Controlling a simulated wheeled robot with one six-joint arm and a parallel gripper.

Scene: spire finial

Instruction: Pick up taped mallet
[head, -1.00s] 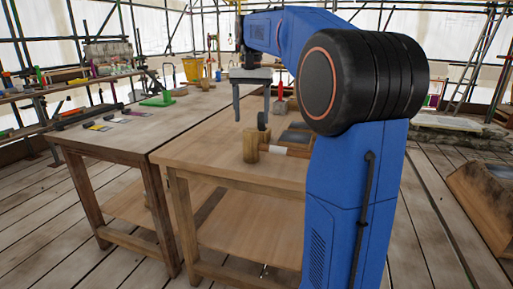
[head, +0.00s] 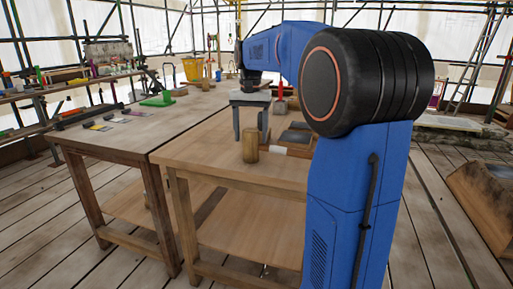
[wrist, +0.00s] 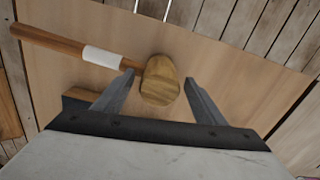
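The taped mallet lies on the wooden workbench (head: 205,155), its thick wooden head (head: 250,146) near the front edge. The white tape on its handle (head: 276,149) shows just right of the head; the rest of the handle is mostly behind my arm. In the wrist view the mallet head (wrist: 160,82) sits between the fingertips, and the brown handle with white tape (wrist: 102,57) runs to the upper left. My gripper (wrist: 159,78) is open, one finger on each side of the head. It also shows from above in the head view (head: 250,136). I cannot tell whether either finger touches the head.
A dark tray-like object (head: 298,136) lies behind the handle, by my arm. A red-handled tool (head: 281,92) stands farther back. A wooden piece (wrist: 80,94) lies left of my gripper. A second bench (head: 110,130) with a green vise (head: 158,98) adjoins on the left.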

